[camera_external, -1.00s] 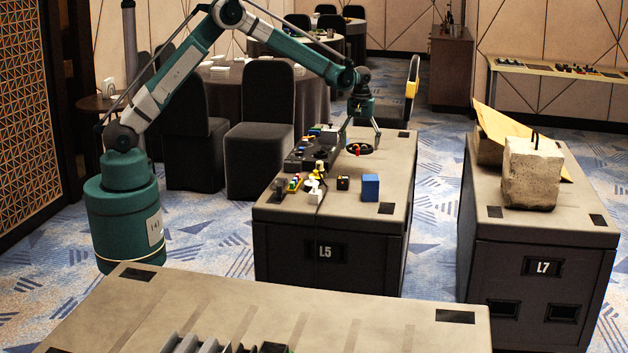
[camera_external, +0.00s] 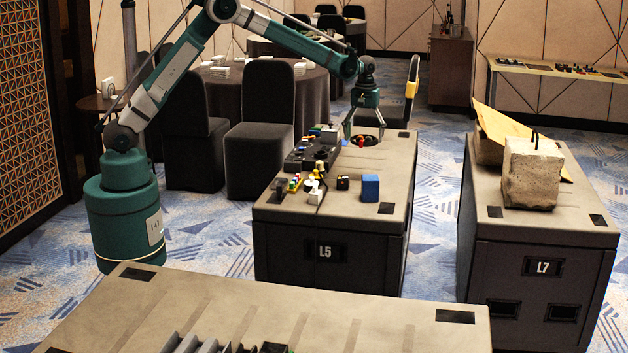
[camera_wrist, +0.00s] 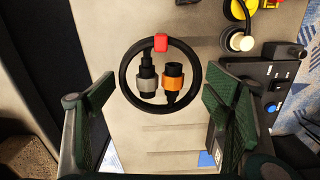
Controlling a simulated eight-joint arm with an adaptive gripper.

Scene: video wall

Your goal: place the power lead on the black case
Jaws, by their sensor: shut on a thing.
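The power lead is a coiled black cable with a red tie, a grey plug and an orange plug, seen in the wrist view (camera_wrist: 161,73) and in the external view (camera_external: 365,141). My gripper (camera_wrist: 158,92) is shut on the coil, its green fingers at the coil's left and right sides. In the external view my gripper (camera_external: 365,133) is over the back of the tabletop marked L5. A long black box with knobs (camera_external: 309,154), which looks like the black case, lies left of the coil; part of it shows at right in the wrist view (camera_wrist: 284,77).
Several small coloured items (camera_external: 314,190) and a blue block (camera_external: 370,187) stand at the front of the L5 tabletop (camera_external: 350,218). The L7 cabinet (camera_external: 540,266) with a stone block (camera_external: 531,175) stands apart to the right.

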